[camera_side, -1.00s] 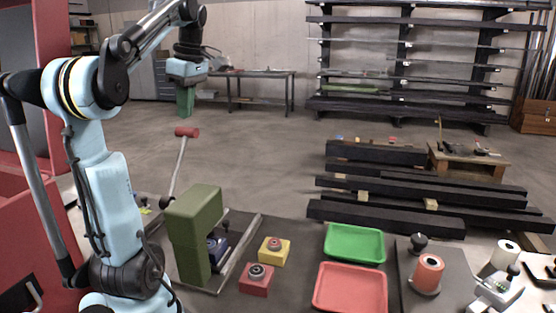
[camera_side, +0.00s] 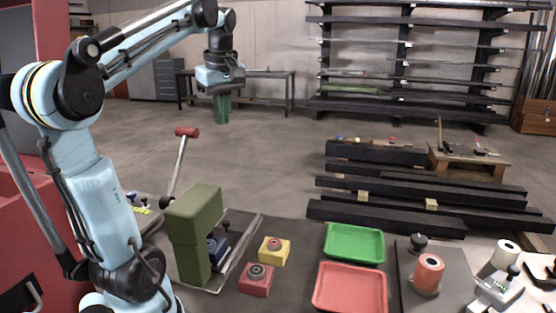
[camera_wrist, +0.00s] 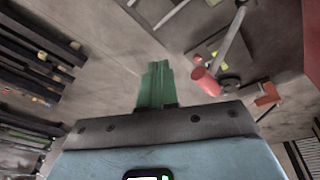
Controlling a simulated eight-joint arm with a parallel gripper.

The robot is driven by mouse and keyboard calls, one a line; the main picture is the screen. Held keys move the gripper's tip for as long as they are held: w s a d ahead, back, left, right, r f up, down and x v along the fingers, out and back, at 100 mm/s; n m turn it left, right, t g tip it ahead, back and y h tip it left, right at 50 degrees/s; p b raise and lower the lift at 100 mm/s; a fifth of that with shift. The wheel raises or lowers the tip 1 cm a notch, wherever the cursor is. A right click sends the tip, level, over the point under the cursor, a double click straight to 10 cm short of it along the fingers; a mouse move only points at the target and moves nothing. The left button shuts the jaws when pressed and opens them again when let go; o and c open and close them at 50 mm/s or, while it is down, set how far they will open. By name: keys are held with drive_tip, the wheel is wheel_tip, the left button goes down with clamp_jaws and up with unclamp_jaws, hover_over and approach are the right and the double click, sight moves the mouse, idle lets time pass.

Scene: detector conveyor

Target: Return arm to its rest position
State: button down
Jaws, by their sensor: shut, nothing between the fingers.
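My gripper (camera_side: 222,108) hangs from the raised arm in the side view, pointing down, high above the floor behind the work table. Its green fingers are together with nothing between them. The wrist view shows the same green fingers (camera_wrist: 156,86) closed, in front of the grey mounting plate. No object touches the gripper in either view.
A green detector arch (camera_side: 192,235) stands over a conveyor holding a blue block (camera_side: 217,247). Yellow (camera_side: 273,251) and red (camera_side: 257,280) blocks sit beside it. Green (camera_side: 355,244) and red (camera_side: 350,289) trays lie right. A red-headed lever (camera_side: 186,132) rises below the gripper.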

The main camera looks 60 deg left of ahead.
drive_tip(key=w+d+f+m+t+h, duration=0.1)
drive_tip(key=w+d+f+m+t, duration=0.1)
drive_tip(key=d+f+m, duration=0.7)
drive_tip(key=w+d+f+m+t+h, duration=0.1)
drive_tip(key=w+d+f+m+t, duration=0.2)
drive_tip(key=d+f+m, duration=0.6)
drive_tip(key=d+m+t, duration=0.1)
drive_tip(key=d+m, duration=0.1)
drive_tip(key=d, duration=0.5)
drive_tip(key=shift+w+f+m+t+h, duration=0.15)
drive_tip(key=shift+m+t+h, duration=0.15)
drive_tip(key=shift+t, duration=0.1)
